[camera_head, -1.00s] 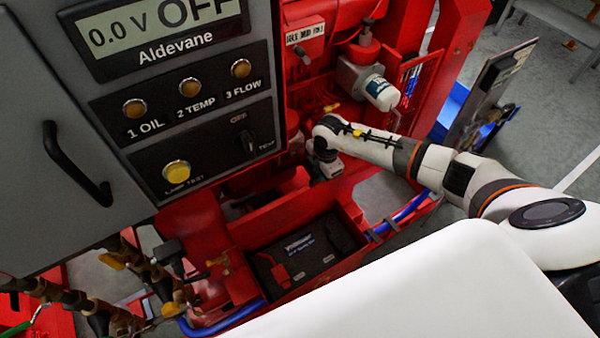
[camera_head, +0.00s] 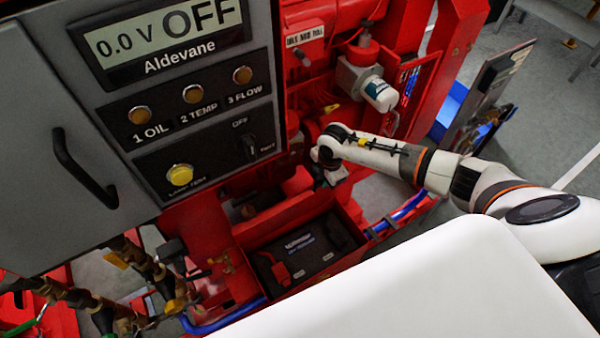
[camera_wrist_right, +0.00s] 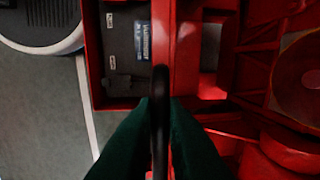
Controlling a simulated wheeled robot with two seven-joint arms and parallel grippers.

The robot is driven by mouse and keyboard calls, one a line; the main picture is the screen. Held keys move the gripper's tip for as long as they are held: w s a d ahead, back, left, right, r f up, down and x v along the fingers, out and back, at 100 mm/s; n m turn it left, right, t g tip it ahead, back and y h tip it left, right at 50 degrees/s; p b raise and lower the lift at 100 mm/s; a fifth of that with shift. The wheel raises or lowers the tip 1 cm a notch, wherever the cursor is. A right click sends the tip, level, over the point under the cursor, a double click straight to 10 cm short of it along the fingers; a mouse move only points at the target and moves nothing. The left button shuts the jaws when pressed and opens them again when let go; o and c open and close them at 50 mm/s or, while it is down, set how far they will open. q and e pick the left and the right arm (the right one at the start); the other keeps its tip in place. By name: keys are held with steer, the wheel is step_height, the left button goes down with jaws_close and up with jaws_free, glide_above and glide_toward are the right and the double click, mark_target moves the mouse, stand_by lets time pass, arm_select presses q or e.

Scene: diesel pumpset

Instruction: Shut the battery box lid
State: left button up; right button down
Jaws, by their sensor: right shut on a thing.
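The battery box (camera_head: 352,254) is an open red tray low on the red frame in the head view, with a black battery (camera_head: 318,256) inside. Its red lid (camera_head: 285,213) appears raised along the far side of the box. My right gripper (camera_head: 328,174) is at the lid's upper right part. In the right wrist view its dark green fingers (camera_wrist_right: 161,106) are shut on a black bar (camera_wrist_right: 160,82), which looks like the lid's handle. The red edge of the lid (camera_wrist_right: 186,60) runs beside the battery there. The grip in the head view is partly hidden by the wrist. My left gripper is not in view.
A grey control cabinet (camera_head: 120,185) stands close on the left. A blue hose (camera_head: 405,209) runs by the box's right end. Brass valves and pipes (camera_head: 150,268) are at lower left. A white filter (camera_head: 380,94) is above the arm.

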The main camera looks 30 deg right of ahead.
steer(key=shift+s+f, duration=0.15)
steer(key=shift+s, duration=0.25)
steer(key=shift+s+f+p, duration=0.2)
steer(key=shift+s+p, duration=0.45)
steer(key=shift+s, duration=0.25)
steer(key=shift+s+d+f+p, duration=0.15)
steer(key=shift+s+f+p, duration=0.1)
steer(key=shift+s+p, duration=0.4)
steer(key=shift+s, duration=0.2)
steer(key=shift+s+d+f, duration=0.1)
steer(key=shift+s+f, duration=0.1)
steer(key=shift+s, duration=0.25)
steer(key=shift+s+f, duration=0.15)
steer(key=shift+s, duration=0.3)
